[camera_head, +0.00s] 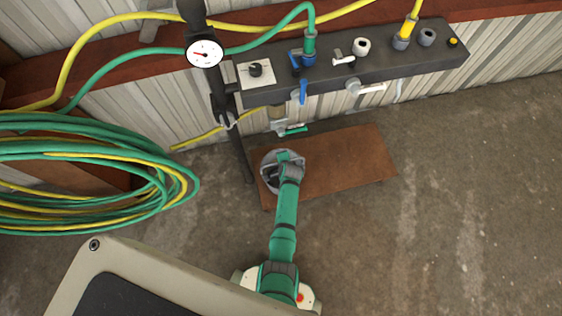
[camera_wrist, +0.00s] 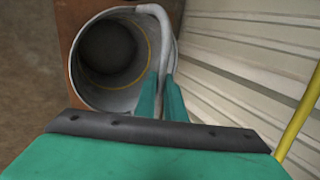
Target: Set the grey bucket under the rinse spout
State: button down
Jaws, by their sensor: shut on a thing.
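The grey bucket (camera_head: 266,178) is at the left end of the brown board (camera_head: 345,165), mostly covered from above by my arm. In the wrist view I look into the open grey bucket (camera_wrist: 128,92), which looks empty and dark inside. My gripper (camera_wrist: 162,92) is shut on its pale bail handle at the rim; in the head view my gripper (camera_head: 284,160) is over the bucket. Another pale tap (camera_head: 356,87) is farther right. I cannot tell whether the bucket's base touches the board.
A dark panel (camera_head: 420,65) with valves and knobs runs along the corrugated wall. A dark post with a gauge (camera_head: 205,54) stands left of the bucket. Coiled green and yellow hoses (camera_head: 100,165) fill the left. The concrete floor at right (camera_head: 460,190) is clear.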

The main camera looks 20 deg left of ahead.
jog(key=c, duration=1.8)
grip_release()
jog(key=shift+c, duration=0.2)
jog(key=v, duration=1.2)
jog(key=s+d+r+n+t+h, duration=0.1)
jog(key=s+d+r+n+t, duration=0.1)
jog(key=s+d+r, duration=0.45)
jog(key=s+d+r+n+t+h, duration=0.1)
jog(key=s+d+n+t, duration=0.2)
jog(key=s, duration=0.7)
jog(key=s+d+r+n+t, duration=0.1)
jog(key=s+r, duration=0.3)
jog(key=r, duration=0.4)
jog(key=s+d+r+n+t+h, duration=0.1)
jog(key=s+r+n+t, duration=0.1)
jog(key=r, duration=0.6)
jog(key=s+d+r+n+t, duration=0.1)
jog(key=s+r+n, duration=0.2)
jog(key=s+r, duration=0.4)
jog(key=shift+d+r+t+h, duration=0.35)
jog(key=shift+r+t+h, duration=0.05)
jog(key=shift+r, duration=0.45)
jog(key=shift+s, duration=0.15)
